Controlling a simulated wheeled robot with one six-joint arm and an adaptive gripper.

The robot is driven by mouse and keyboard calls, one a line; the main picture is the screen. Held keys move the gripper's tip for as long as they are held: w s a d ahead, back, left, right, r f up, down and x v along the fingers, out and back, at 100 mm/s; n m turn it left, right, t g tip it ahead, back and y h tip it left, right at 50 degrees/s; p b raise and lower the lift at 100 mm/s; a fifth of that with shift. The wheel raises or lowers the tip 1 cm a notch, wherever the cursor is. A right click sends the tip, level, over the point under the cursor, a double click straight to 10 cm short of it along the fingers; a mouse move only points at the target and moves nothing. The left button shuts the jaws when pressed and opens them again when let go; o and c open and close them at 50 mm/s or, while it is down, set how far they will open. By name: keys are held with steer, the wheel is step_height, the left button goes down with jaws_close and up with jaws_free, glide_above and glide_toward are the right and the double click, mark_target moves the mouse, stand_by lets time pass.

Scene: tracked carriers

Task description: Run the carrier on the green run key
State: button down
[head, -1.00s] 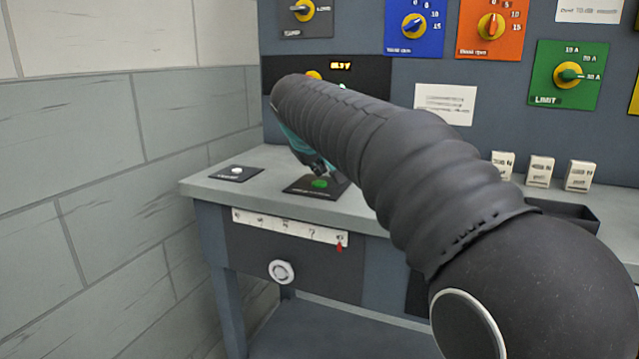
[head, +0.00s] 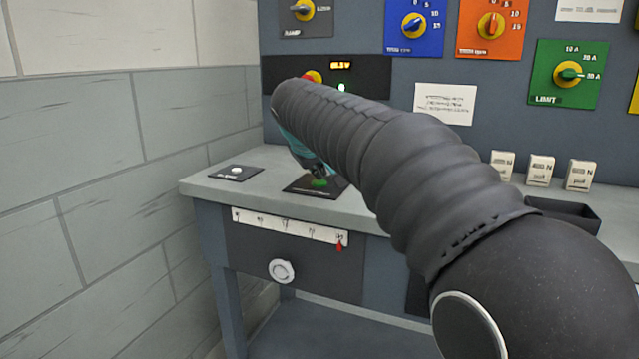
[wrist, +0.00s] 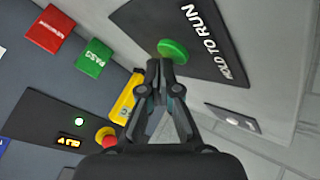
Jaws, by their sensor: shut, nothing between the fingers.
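The green run key (head: 319,183) is a round button on a black plate on the bench top. In the wrist view the green key (wrist: 173,50) sits beside the words HOLD TO RUN. My gripper (head: 319,174) is shut and empty, pointing down at the key. In the wrist view its closed fingertips (wrist: 159,66) overlap the key's near edge; I cannot tell whether they press it. I cannot make out a carrier.
A white button (head: 237,171) on a small dark plate lies to the left. A white scale strip (head: 290,226) with a red pointer (head: 339,246) and a round knob (head: 281,271) are on the bench front. A red stop button (wrist: 106,137) and lit display (head: 341,65) are behind.

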mark_target(318, 183)
steer(key=shift+f+b, duration=0.35)
steer(key=shift+f, duration=0.2)
stand_by(1.4)
stand_by(2.7)
steer(key=shift+r+p, duration=0.9)
steer(key=shift+r, duration=0.1)
step_height(318, 183, up, 3)
steer(key=p, duration=0.2)
steer(key=shift+p, duration=0.35)
steer(key=shift+r, duration=1)
stand_by(0.6)
